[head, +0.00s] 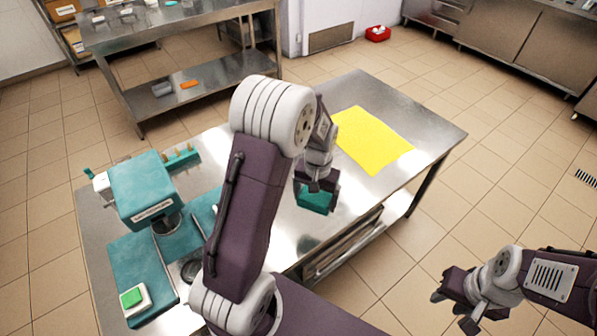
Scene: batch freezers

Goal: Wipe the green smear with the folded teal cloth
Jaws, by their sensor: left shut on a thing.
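My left gripper (316,187) is shut on the folded teal cloth (316,201). The cloth is over the steel table (270,185), near its front edge and left of the yellow sheet. I cannot tell whether it touches the table top. No green smear shows; my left arm covers part of the table, and the cloth hides the spot under it. My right gripper (452,312) is open and empty, low at the right, off the table and above the floor.
A yellow sheet (370,138) lies on the table's right part. A teal machine (143,190) with a green button (133,297) fills the left part. A second steel table (180,30) stands behind. A red box (377,34) is on the far floor. The table's far right corner is clear.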

